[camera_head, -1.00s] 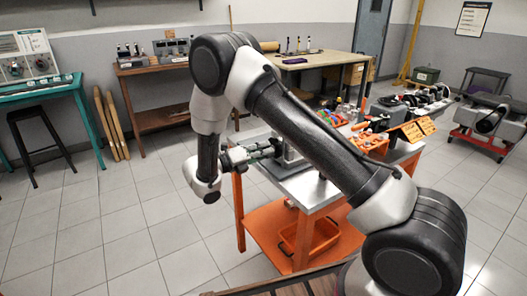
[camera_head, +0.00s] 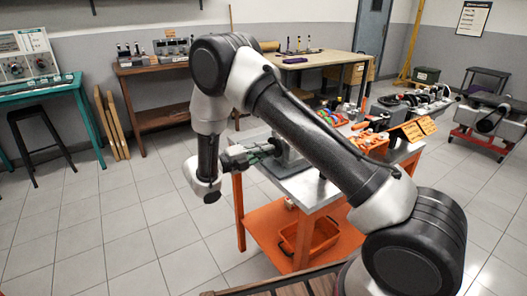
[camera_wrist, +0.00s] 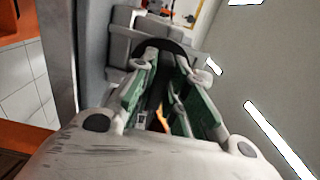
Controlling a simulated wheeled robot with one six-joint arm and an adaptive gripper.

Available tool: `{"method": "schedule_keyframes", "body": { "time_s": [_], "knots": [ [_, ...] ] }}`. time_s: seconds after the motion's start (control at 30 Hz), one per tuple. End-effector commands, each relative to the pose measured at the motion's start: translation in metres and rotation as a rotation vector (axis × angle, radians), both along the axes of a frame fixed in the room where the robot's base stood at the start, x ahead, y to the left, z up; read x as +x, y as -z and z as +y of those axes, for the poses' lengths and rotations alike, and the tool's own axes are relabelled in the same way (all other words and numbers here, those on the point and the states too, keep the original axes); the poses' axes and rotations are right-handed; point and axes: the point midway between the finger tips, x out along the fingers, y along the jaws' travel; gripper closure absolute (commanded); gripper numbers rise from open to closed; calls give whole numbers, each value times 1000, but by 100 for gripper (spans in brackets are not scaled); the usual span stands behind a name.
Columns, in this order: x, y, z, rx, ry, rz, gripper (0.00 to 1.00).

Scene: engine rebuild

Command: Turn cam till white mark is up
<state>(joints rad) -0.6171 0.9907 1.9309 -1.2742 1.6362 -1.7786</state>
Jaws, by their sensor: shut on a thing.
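My gripper (camera_head: 270,148) reaches level over the left end of the orange workbench (camera_head: 318,192). In the wrist view my gripper (camera_wrist: 165,58) has its green-padded fingers closed in on a part at a dark round face (camera_wrist: 176,46), which I take to be the cam. The fingertips cover most of it. No white mark on it can be made out. A grey blocky fixture (camera_wrist: 122,48) stands right behind it.
An orange bin (camera_head: 312,238) sits on the bench's lower shelf. Coloured parts (camera_head: 328,118) and orange sloped racks (camera_head: 413,130) crowd the bench's far side. A black stool (camera_head: 40,125) and a teal table (camera_head: 45,85) stand at the left. The floor left of the bench is clear.

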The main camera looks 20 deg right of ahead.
Motion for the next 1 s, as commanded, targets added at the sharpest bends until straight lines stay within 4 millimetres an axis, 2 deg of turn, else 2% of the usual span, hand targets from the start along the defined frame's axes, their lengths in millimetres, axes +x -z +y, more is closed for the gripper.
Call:
{"method": "schedule_keyframes", "body": {
  "time_s": [0.37,0.4,0.5,0.83,1.0],
  "knots": [
    [0,1,1,1,-3,3,100],
    [0,1,1,1,-3,3,78],
    [0,1,1,0,-3,3,63],
    [-1,0,3,-1,-2,2,63],
    [-8,1,26,-1,-5,3,63]
  ]
}}
